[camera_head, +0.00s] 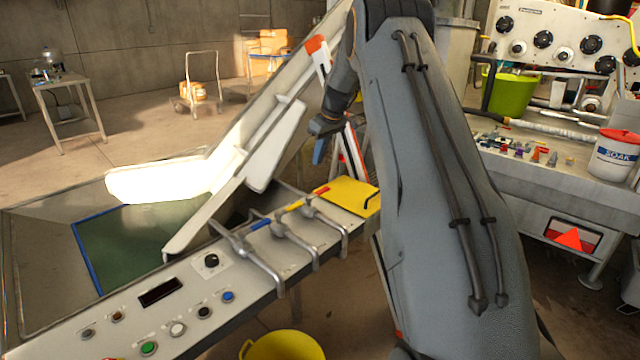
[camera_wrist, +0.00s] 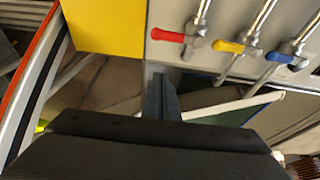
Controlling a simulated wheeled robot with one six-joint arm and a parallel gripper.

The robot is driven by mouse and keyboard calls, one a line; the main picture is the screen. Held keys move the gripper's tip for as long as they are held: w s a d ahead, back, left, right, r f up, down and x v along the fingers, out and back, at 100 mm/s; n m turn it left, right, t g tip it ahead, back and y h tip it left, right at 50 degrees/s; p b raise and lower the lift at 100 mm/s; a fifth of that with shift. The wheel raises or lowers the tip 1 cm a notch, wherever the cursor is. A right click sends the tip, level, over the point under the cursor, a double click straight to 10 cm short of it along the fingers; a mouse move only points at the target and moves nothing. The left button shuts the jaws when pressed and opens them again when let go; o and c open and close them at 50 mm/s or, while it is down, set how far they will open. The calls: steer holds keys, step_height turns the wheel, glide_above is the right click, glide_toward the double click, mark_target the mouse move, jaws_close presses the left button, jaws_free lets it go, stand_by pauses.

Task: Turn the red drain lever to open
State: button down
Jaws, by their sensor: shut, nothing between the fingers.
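The red drain lever (camera_head: 321,190) is on the rightmost of three pipe taps along the press panel's edge. In the wrist view the red lever (camera_wrist: 167,36) lies sideways from its tap, its end towards a yellow box. A yellow lever (camera_head: 294,205) and a blue lever (camera_head: 260,224) sit on the neighbouring taps. My gripper (camera_head: 318,158) is above and behind the red lever in the head view, apart from it, pointing down. In the wrist view my gripper's fingers (camera_wrist: 161,80) are together and empty, below the red lever in the picture.
The yellow box (camera_head: 346,198) with a dark handle stands right beside the red lever. The open white press arm (camera_head: 275,150) rises behind the taps. A control panel (camera_head: 178,310) with buttons is at front left. A yellow bucket (camera_head: 285,347) stands on the floor below.

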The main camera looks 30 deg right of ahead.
mark_target(318, 194)
steer(key=shift+f, duration=0.1)
step_height(318, 194, down, 9)
steer(key=p, duration=0.5)
steer(key=shift+s+f, duration=0.15)
steer(key=shift+s, duration=0.2)
steer(key=shift+s+d, duration=0.1)
steer(key=shift+d, duration=0.1)
stand_by(0.4)
